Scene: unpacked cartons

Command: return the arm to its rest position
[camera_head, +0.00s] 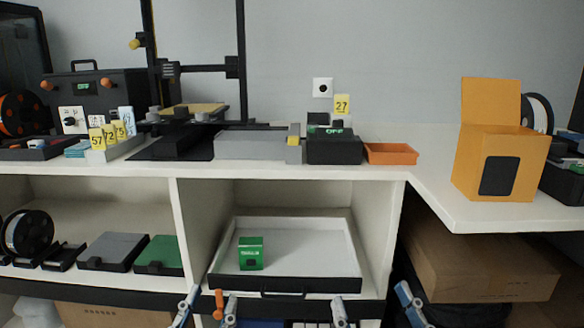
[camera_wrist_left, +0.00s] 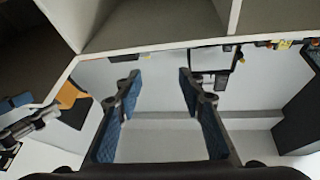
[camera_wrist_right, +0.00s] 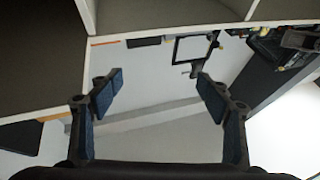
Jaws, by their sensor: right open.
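My left gripper (camera_head: 206,308) is at the bottom edge of the head view, in front of the shelf unit. In the left wrist view its two fingers (camera_wrist_left: 160,85) stand apart with nothing between them. My right gripper (camera_head: 373,306) is also at the bottom edge, further right. In the right wrist view its fingers (camera_wrist_right: 160,84) are apart and empty. Both grippers are below and in front of the open drawer. Most of both arms is out of view.
A white drawer (camera_head: 310,243) with a black front stands open and holds a green box (camera_head: 251,253). An orange carton (camera_head: 500,163) and an orange tray (camera_head: 390,153) stand on the worktop. A brown cardboard box (camera_head: 480,268) is below right. An orange piece (camera_head: 219,303) shows near my left gripper.

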